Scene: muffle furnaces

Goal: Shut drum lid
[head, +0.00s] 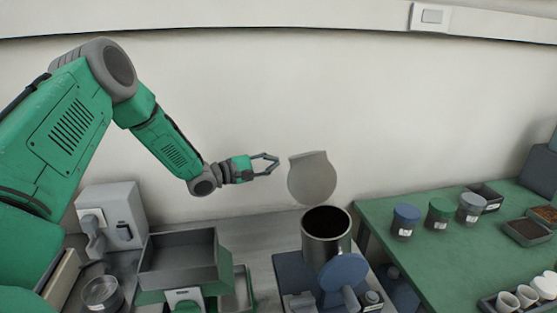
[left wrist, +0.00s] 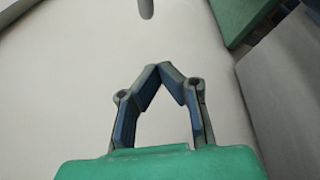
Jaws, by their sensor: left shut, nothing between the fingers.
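The metal drum (head: 318,248) stands upright on a blue-grey base (head: 290,270), with its dark round mouth uncovered. Its grey round lid (head: 312,181) stands raised, nearly upright, above and behind the mouth. My left gripper (head: 277,162) is left of the lid, near the height of its upper part, and a small gap shows between them. Its fingertips meet with nothing between them, as the left wrist view (left wrist: 160,68) also shows. The lid cannot be made out surely in the left wrist view. My right gripper is not in view.
A blue disc (head: 344,272) sits in front of the drum. A grey open bin (head: 180,252) and a light box (head: 112,212) stand to the left. The green table (head: 400,250) at the right bears lidded jars (head: 406,217), trays and white cups (head: 507,301).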

